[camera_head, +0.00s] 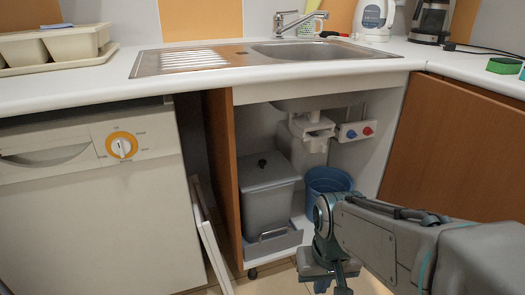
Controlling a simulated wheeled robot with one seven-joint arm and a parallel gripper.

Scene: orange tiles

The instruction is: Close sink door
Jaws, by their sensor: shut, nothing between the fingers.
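The sink cabinet (237,200) below the steel sink (300,50) stands open, and its inside shows. A brown wooden panel (460,150) stands at the right of the opening, under the right-hand counter. I cannot tell whether it is the swung-open sink door or a separate cabinet front. Another brown panel (221,170) borders the opening on the left and looks like the cabinet's side. My gripper (335,286) is shut and empty, pointing down low in front of the opening, left of the right-hand panel. Its fingertips are partly cut off by the bottom edge.
A grey lidded bin (268,195) and a blue bucket (327,187) stand inside the cabinet, below white drain pipes (312,128). A dishwasher (90,205) stands at the left. A thin white board (208,235) leans in the gap beside it. My arm covers the lower right.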

